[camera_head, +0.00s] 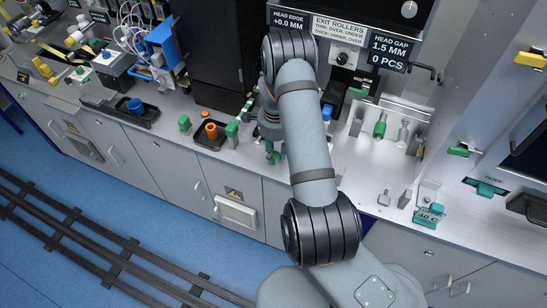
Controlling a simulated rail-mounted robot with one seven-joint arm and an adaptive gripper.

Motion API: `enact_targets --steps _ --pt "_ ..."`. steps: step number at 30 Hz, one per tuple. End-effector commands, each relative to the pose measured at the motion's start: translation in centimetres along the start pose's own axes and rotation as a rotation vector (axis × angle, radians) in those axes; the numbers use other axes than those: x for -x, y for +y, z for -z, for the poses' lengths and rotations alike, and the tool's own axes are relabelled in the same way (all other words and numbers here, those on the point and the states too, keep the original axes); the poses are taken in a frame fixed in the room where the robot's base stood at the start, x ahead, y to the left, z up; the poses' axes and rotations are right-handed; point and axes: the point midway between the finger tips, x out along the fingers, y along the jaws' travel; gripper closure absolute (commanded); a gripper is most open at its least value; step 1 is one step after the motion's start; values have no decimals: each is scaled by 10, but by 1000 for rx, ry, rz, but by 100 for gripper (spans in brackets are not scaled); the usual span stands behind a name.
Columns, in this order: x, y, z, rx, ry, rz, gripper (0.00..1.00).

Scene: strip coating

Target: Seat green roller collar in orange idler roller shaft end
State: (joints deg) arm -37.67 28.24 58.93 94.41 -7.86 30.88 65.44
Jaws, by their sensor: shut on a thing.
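My gripper (272,149) is at the end of my grey arm, low over the counter in the middle of the picture. It is shut on a small green piece, which looks like the green roller collar (278,157); my gripper and arm partly hide it. An orange cylindrical part (211,130), which may be the orange idler roller, stands in a black tray to the left of my gripper. I cannot make out its shaft end at this size. The held piece and the orange part are apart.
Green blocks stand on either side of the black tray (204,143), at left (184,124) and right (231,129). A green-handled part (380,126) stands at right.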

Motion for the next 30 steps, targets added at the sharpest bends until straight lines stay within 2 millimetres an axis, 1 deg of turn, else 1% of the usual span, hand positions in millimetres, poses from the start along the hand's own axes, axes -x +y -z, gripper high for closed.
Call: enact_targets --steps 13,30 --pt "2 0 0 0 0 0 100" --pt "32 0 0 0 0 1 100"
